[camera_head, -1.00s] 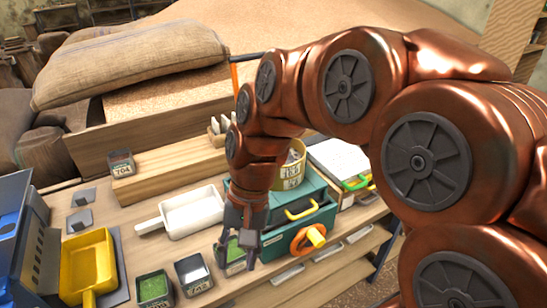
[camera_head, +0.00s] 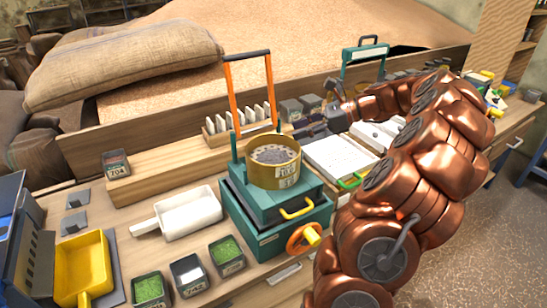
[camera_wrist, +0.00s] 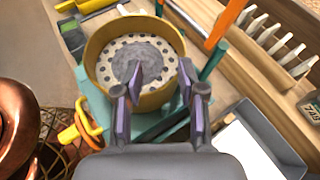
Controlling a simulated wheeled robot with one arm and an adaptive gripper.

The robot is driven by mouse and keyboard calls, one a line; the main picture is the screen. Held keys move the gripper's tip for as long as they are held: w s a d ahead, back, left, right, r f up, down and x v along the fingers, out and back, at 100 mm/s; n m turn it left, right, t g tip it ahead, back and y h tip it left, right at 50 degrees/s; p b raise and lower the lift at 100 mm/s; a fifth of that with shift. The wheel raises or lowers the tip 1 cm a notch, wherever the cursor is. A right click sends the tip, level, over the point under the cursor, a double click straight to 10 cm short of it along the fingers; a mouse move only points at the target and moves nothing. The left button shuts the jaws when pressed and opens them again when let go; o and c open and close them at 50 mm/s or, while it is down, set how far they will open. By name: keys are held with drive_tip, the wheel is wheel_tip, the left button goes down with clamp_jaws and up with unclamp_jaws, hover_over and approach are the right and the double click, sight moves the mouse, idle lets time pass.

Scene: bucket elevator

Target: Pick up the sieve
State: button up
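The sieve (camera_head: 273,176) is a round yellow-brass pan with paper labels on its side. It sits on a teal machine (camera_head: 265,238) and holds grey material over a perforated plate. It also shows in the wrist view (camera_wrist: 105,82), upper left of centre. My gripper (camera_head: 300,130) is behind and to the right of the sieve in the head view, apart from it. In the wrist view my gripper (camera_wrist: 163,85) is open and empty, its two fingers spread and overlapping the sieve's near right side in the picture.
An orange upright frame (camera_head: 270,92) stands behind the sieve, near a wooden rack (camera_head: 213,132). An orange handwheel (camera_head: 304,238) is on the machine's front. A white scoop (camera_head: 190,213), a yellow scoop (camera_head: 82,268) and small sample boxes (camera_head: 227,256) lie left. A white tray (camera_head: 342,155) is right.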

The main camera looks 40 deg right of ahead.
drive_tip(key=m+t, duration=0.1)
drive_tip(key=m, duration=0.1)
approach(269, 139)
drive_tip(key=shift+r+p+x, duration=0.2)
drive_tip(key=shift+p+x, duration=0.6)
drive_tip(key=shift+x, duration=0.35)
drive_tip(key=shift+p+x, duration=0.75)
drive_tip(key=shift+x, duration=2.1)
drive_tip(key=shift+c, duration=0.2)
clamp_jaws()
